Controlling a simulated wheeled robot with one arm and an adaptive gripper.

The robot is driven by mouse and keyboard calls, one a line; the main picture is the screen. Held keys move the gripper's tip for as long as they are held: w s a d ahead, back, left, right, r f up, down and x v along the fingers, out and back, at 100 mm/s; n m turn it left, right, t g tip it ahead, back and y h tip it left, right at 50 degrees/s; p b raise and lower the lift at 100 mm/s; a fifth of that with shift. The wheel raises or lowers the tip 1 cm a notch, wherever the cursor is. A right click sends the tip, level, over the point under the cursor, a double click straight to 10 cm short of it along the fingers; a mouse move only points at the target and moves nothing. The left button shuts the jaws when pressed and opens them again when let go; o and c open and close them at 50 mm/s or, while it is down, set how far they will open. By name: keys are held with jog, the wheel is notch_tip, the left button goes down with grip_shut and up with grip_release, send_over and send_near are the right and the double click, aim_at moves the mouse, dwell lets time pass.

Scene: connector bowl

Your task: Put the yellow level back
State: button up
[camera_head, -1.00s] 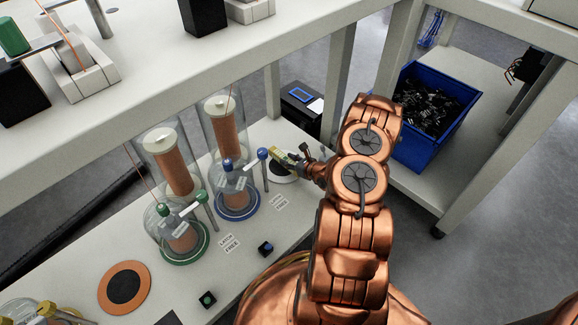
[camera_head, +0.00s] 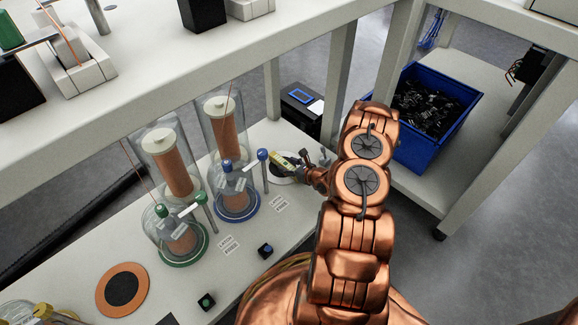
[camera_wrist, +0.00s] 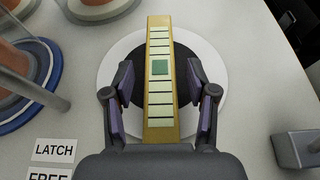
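The yellow level (camera_wrist: 160,100), a long bar with pale segments and a green square in the middle, lies over the black centre of a white round pad (camera_wrist: 112,75). In the head view the level (camera_head: 281,159) shows at the pad's far side. My gripper (camera_wrist: 160,78) is around the level, one finger on each side. A dark gap shows between each finger and the bar, so the fingers look open and apart from it. In the head view my gripper (camera_head: 308,162) is partly hidden by my arm. I cannot tell whether the level rests fully on the pad.
Two glass jars with copper coils, one on a blue base (camera_head: 237,208) and one on a green base (camera_head: 184,247), stand left of the pad. LATCH FREE labels (camera_head: 279,204) lie in front. An orange disc (camera_head: 108,291) lies front left.

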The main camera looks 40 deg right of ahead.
jog(key=shift+r, duration=0.1)
jog(key=shift+s+r, duration=0.15)
jog(key=shift+s, duration=0.05)
jog(key=p+v, duration=0.3)
jog(key=v, duration=0.7)
jog(key=shift+d+r+p, duration=0.1)
jog(key=shift+d+p, duration=0.05)
jog(key=shift+p, duration=0.2)
jog(key=shift+v, duration=0.75)
jog(key=shift+s, duration=0.1)
